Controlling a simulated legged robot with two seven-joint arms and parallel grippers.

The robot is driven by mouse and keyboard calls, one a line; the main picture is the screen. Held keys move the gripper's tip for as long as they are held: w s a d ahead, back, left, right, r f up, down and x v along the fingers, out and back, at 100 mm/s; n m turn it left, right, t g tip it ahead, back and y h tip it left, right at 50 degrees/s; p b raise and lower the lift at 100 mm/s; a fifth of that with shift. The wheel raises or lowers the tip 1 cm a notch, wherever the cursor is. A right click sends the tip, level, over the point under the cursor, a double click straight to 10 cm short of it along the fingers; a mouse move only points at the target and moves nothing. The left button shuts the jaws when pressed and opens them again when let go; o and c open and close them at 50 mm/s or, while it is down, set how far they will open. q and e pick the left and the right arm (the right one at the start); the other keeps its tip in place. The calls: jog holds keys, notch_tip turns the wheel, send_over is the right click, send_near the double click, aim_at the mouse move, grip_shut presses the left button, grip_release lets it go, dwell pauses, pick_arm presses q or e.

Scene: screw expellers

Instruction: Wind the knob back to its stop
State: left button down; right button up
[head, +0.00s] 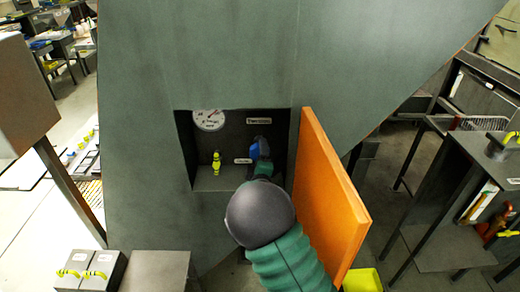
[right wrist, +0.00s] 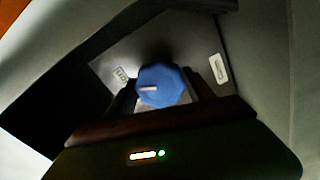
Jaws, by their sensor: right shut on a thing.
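The blue knob (head: 255,151) sits inside a recessed box in the large green machine, mostly hidden behind my right gripper in the head view. In the right wrist view the knob (right wrist: 162,85) is a faceted blue shape with a short pale mark on its left part. My right gripper (right wrist: 165,100) is shut on the knob, with a dark finger on each side of it. In the head view my right gripper (head: 261,163) reaches into the recess, and its dark wrist covers the lower right of it. My left gripper is not in view.
The recess (head: 230,183) also holds a round dial gauge (head: 209,119), a yellow-green handle (head: 216,163) and small labels. An orange door panel (head: 325,200) stands open close to the right of my arm. Grey boxes with yellow handles (head: 88,270) stand at lower left.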

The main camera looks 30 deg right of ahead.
jog(key=n+p, duration=0.1)
jog(key=n, duration=0.1)
jog(key=n+p, duration=0.1)
jog(key=shift+a+f+n, duration=0.15)
jog(key=shift+n, duration=0.25)
jog(key=shift+f+n+p, duration=0.1)
jog(key=shift+n+p, duration=0.3)
jog(key=shift+n, duration=0.3)
jog(key=shift+f, duration=0.15)
jog(key=o, duration=1.1)
jog(key=shift+o, duration=1.4)
jog(key=shift+r, duration=0.25)
